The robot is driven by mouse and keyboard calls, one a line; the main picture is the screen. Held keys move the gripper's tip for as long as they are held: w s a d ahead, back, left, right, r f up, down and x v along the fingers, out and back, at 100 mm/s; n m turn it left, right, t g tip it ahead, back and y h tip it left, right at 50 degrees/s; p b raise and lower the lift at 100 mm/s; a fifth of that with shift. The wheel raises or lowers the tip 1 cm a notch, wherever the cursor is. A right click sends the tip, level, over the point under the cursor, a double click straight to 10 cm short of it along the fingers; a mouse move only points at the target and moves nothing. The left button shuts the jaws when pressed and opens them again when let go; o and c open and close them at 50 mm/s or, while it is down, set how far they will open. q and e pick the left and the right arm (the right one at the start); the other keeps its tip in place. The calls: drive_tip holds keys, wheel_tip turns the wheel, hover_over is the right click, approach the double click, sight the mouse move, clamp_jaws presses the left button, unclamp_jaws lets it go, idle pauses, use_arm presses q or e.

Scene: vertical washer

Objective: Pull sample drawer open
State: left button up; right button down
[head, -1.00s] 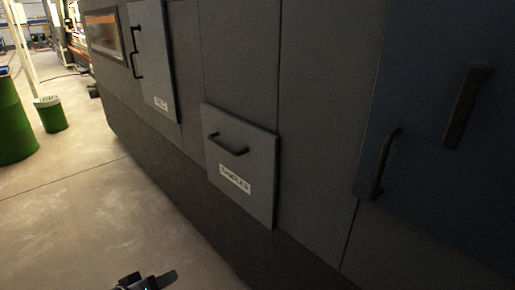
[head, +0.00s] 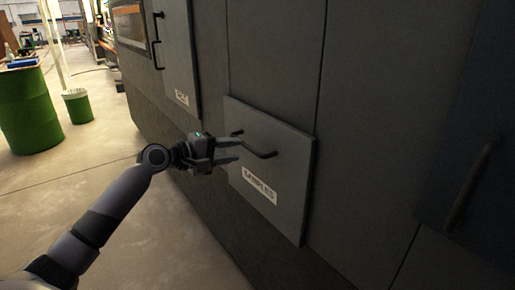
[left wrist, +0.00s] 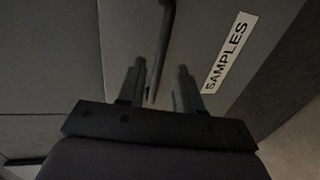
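The sample drawer (head: 285,200) is a grey front panel labelled SAMPLES, low on the washer; it looks shut. Its dark bar handle (head: 256,146) runs across the upper part of the panel. My left gripper (head: 238,152) is at the handle's left part, fingers apart. In the left wrist view the handle (left wrist: 160,60) comes down between the two open fingers (left wrist: 158,85), nearer the left one; I cannot tell whether it touches. The SAMPLES label (left wrist: 228,52) is right of the fingers there. My right gripper is not in view.
Another labelled panel (head: 180,60) with a handle is to the upper left, and a dark door with a handle (head: 472,185) is at the right. Green barrel (head: 28,110) and green bin (head: 78,106) stand far left. The floor left of the washer is clear.

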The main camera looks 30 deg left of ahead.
sight(248, 148)
use_arm(q)
drive_tip(key=shift+x, duration=3.25)
clamp_jaws()
